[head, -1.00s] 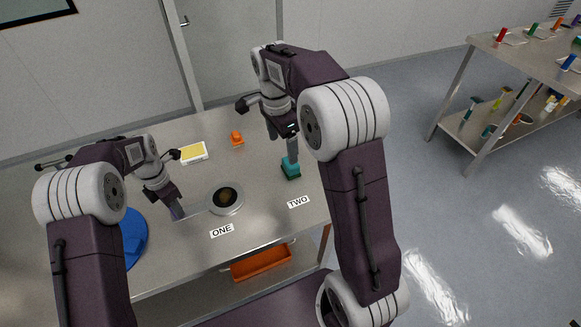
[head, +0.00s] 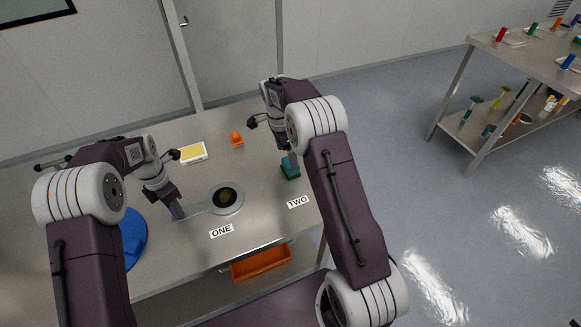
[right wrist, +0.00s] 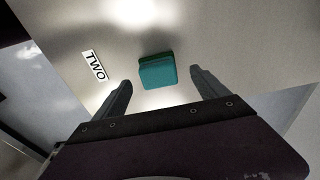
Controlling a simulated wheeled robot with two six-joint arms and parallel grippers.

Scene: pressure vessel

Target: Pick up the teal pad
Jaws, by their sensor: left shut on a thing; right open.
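The teal pad (head: 290,172) is a small block on the right part of the metal table, behind the TWO label. It also shows in the right wrist view (right wrist: 157,72), ahead of the fingertips and between their lines. My right gripper (head: 293,155) is open just above the pad; in the head view it hides part of it. I cannot tell whether the fingers touch it. My left gripper (head: 178,213) is shut on the flat handle of a round metal piece (head: 226,199) with a dark centre, near the ONE label.
The TWO label (head: 298,202) and ONE label (head: 221,231) lie near the table's front. An orange piece (head: 236,139) and a yellow-and-white tray (head: 193,152) are behind. A blue disc (head: 133,238) is at left. An orange bin (head: 261,262) sits below. A second table (head: 520,62) stands right.

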